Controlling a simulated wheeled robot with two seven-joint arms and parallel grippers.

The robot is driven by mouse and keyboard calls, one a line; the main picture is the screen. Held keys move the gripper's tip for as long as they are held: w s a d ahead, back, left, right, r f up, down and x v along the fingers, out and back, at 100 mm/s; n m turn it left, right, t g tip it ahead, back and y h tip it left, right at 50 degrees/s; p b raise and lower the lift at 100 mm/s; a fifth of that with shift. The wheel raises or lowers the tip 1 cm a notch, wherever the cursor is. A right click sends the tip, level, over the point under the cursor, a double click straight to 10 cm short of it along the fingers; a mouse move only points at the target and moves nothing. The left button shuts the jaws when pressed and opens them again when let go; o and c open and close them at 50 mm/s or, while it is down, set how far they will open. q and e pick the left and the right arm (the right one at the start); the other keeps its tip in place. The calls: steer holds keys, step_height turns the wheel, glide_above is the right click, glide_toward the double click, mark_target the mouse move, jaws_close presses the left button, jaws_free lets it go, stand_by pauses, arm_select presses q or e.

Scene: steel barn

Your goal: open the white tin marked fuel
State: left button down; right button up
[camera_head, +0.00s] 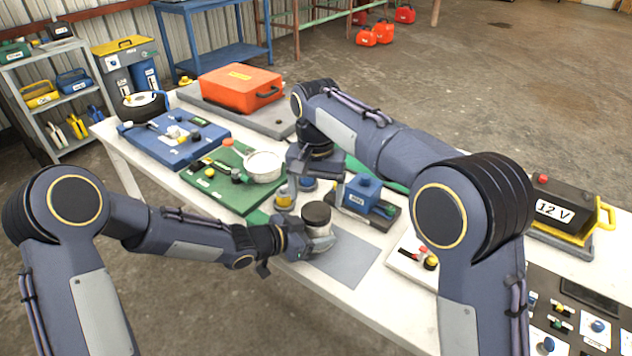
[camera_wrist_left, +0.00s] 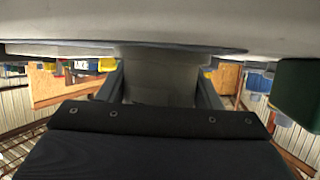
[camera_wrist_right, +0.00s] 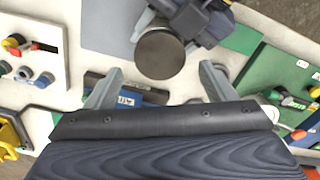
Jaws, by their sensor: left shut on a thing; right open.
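A pale tin (camera_head: 320,231) with a dark round lid (camera_head: 316,212) stands upright by the grey mat at the table's front edge; I cannot read a fuel mark on it. My left gripper (camera_head: 310,243) is shut around the tin's body from the left. In the left wrist view the tin's pale body (camera_wrist_left: 160,78) fills the space between the fingers. My right gripper (camera_wrist_right: 160,72) is open and points down at the table, behind and above the tin in the head view. In the right wrist view the lid (camera_wrist_right: 160,54) lies ahead, between the open fingertips, apparently untouched.
A blue box (camera_head: 362,188) on a dark tray stands behind the tin, close to my right gripper. A green board (camera_head: 215,190) with a pale round dish (camera_head: 263,166) lies to the left. The grey mat (camera_head: 350,258) is mostly bare. A 12 V battery (camera_head: 560,212) stands right.

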mark_target(316, 210)
steer(key=shift+f, duration=2.1)
steer(key=shift+c, duration=0.3)
steer(key=c, duration=0.9)
steer(key=o, duration=1)
steer(key=shift+o, duration=0.2)
steer(key=shift+r, duration=2.25)
arm_select(q)
steer(key=shift+c, duration=1.8)
jaws_free()
